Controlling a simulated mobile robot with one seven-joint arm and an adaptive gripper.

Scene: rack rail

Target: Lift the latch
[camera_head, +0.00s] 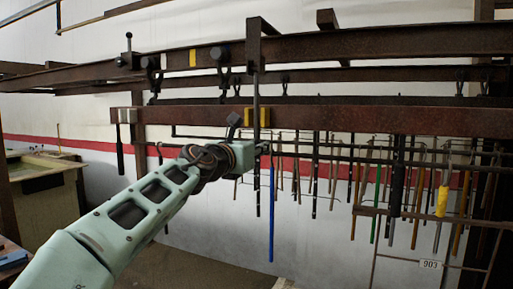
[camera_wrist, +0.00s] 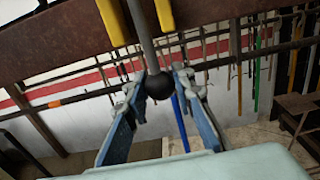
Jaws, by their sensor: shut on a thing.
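The latch lever is a thin grey rod (camera_wrist: 143,32) ending in a black ball knob (camera_wrist: 158,87). In the wrist view it hangs down between two yellow blocks (camera_wrist: 110,22) on a brown beam. My gripper (camera_wrist: 160,88) has its blue fingers on either side of the knob and is shut on it. In the head view my gripper (camera_head: 262,148) is just under the lower brown beam (camera_head: 350,121), below the same yellow blocks (camera_head: 249,117). The knob is hidden or too small to tell there.
Another lever with a black knob (camera_head: 129,44) stands upright on the upper rail at left. Many rods and tools hang close behind and to the right, including a blue rod (camera_head: 271,210) and a yellow-wrapped one (camera_head: 442,200). Open floor (camera_head: 210,262) lies below.

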